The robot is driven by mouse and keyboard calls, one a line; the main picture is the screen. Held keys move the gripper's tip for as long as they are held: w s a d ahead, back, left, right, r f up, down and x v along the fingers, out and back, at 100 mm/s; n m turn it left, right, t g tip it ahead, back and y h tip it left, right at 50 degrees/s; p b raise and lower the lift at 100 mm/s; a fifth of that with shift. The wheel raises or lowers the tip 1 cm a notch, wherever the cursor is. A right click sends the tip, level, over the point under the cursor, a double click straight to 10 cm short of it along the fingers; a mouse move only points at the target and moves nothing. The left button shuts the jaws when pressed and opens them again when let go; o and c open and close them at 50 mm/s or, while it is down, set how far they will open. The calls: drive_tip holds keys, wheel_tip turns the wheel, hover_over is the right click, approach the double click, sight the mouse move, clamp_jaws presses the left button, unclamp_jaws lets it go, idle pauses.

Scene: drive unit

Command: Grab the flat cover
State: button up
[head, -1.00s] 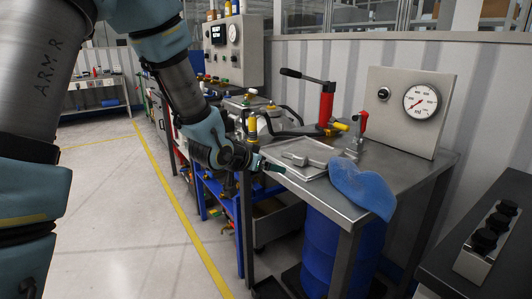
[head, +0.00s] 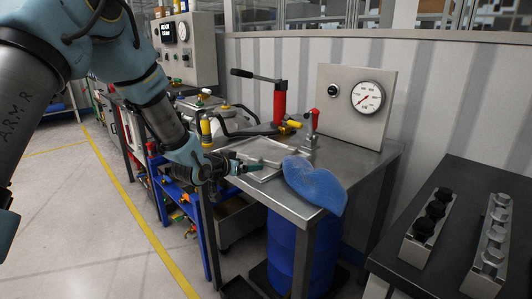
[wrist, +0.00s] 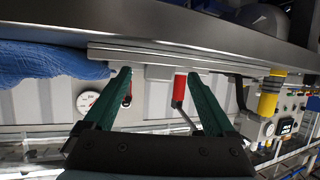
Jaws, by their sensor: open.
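A flat, light grey metal piece (head: 262,150) that looks like a tray or flat cover lies on the steel workbench (head: 303,211), near its left front edge. A smaller metal part seems to lie on it. In the wrist view, which is upside down, a thin flat metal edge (wrist: 165,56) runs across just beyond my fingertips. My gripper (head: 240,167) is at the bench's left front edge, pointing at the flat piece. In the wrist view my gripper (wrist: 160,76) has its two green fingers apart with nothing held between them. I cannot tell whether a fingertip touches the flat piece.
A blue cloth (head: 314,184) hangs over the bench's front corner, right of the flat piece. Behind are a red-handled clamp (head: 313,122), a red hand pump (head: 280,103) and a gauge panel (head: 356,104). A blue drum (head: 287,247) stands underneath. A dark table (head: 455,215) is at right.

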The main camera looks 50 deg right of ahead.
drive_tip(key=shift+x, duration=1.35)
drive_tip(key=shift+c, duration=0.2)
clamp_jaws()
drive_tip(key=shift+r, duration=0.15)
